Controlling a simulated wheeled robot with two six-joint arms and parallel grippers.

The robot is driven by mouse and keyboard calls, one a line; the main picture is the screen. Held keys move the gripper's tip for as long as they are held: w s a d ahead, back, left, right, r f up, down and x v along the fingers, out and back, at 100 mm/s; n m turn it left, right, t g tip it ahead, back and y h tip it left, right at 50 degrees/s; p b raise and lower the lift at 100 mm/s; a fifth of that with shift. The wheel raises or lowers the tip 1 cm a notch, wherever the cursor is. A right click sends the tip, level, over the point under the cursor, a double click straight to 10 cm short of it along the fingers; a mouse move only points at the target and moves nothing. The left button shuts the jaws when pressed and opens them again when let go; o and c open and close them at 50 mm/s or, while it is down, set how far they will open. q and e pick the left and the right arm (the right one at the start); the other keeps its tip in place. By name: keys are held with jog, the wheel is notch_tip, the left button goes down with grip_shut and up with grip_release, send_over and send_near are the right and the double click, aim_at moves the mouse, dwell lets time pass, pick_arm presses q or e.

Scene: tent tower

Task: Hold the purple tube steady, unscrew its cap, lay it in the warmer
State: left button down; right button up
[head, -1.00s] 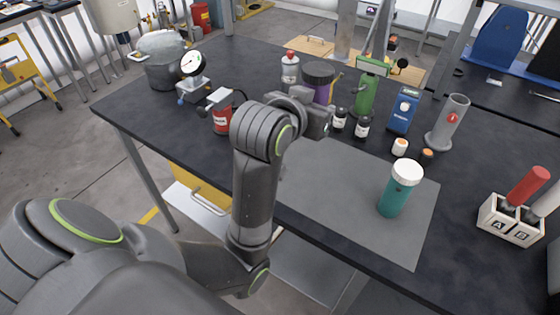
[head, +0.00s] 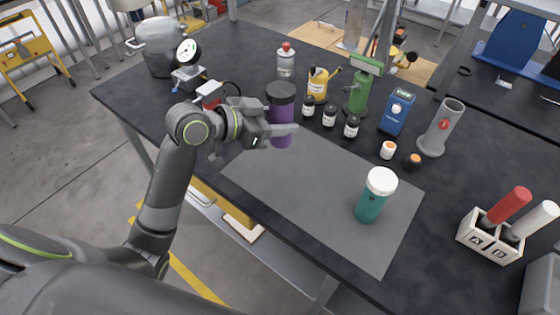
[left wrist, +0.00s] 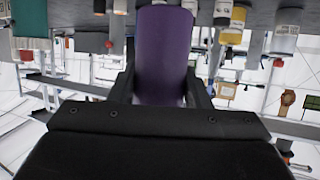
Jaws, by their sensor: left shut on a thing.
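The purple tube (head: 281,135) with a dark cap (head: 281,92) stands upright by the back left edge of the grey mat (head: 300,195). My left gripper (head: 278,131) is shut on its purple body, below the cap. I cannot tell whether the tube's base touches the table. In the left wrist view the purple tube (left wrist: 163,60) fills the space between the two fingers, and its cap is out of frame. A teal tube with a white cap (head: 371,195) stands on the right part of the mat. I cannot tell for certain which item is the warmer. My right gripper is not in view.
Several small bottles, a yellow oil can (head: 318,85), a green device (head: 360,92), a blue meter (head: 397,112) and a grey cylinder holder (head: 440,130) stand behind the mat. A block with a red and a white tube (head: 488,240) stands right. The mat's middle is clear.

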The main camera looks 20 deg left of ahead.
pick_arm(q)
notch_tip(320, 180, down, 10)
jog(key=shift+d+r, duration=0.1)
jog(key=shift+r, duration=0.1)
jog(key=shift+f, duration=0.1)
jog(key=c, duration=0.8)
grip_release()
jog(key=shift+o, duration=0.2)
jog(key=shift+r, duration=0.2)
jog(key=shift+s+a, duration=0.2)
jog(key=shift+a, duration=0.1)
jog(key=v, duration=1.1)
jog(key=shift+r+b, duration=0.15)
jog(key=shift+b, duration=0.3)
